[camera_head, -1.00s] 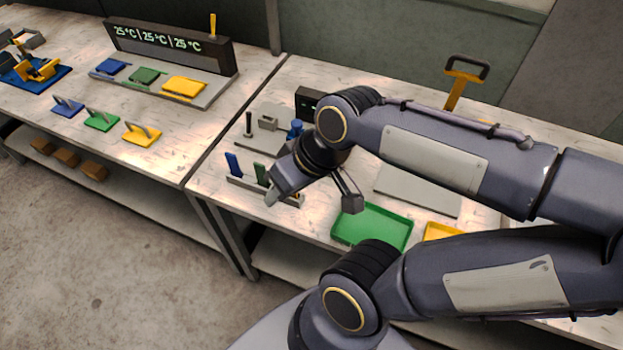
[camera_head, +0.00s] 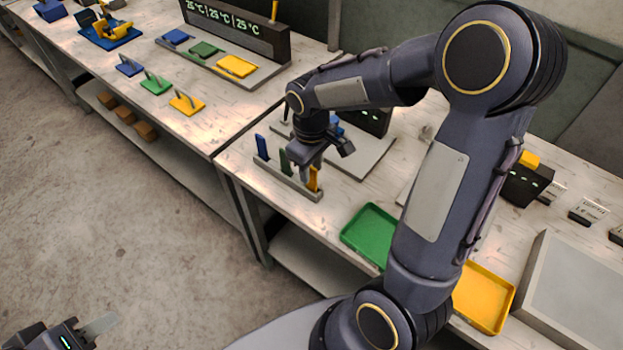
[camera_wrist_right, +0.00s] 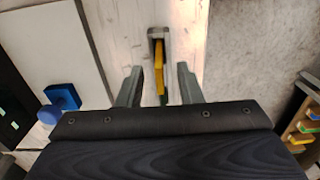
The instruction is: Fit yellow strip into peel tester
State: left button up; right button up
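The yellow strip (camera_head: 313,180) stands at the near right end of a grey rack (camera_head: 292,185). In the right wrist view the strip (camera_wrist_right: 158,68) lies between my right gripper's two fingers (camera_wrist_right: 159,85), with a gap on both sides. My right gripper (camera_head: 304,172) is open at the rack. A grey base plate (camera_head: 370,158) with a blue knob (camera_wrist_right: 58,108) and a black display box (camera_head: 374,121) is behind the rack. It looks like the peel tester, and my arm hides part of it. My left gripper (camera_head: 85,332) is at the bottom left, mostly cut off.
A blue strip (camera_head: 262,146) and a green strip (camera_head: 285,161) stand in the same rack. A green tray (camera_head: 368,232) and a yellow tray (camera_head: 484,298) lie to the right. The left bench holds coloured plates and a temperature display (camera_head: 235,25).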

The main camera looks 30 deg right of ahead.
aim_at(311, 182)
jog(key=shift+f, duration=1.3)
grip_shut()
jog(key=shift+r, duration=0.1)
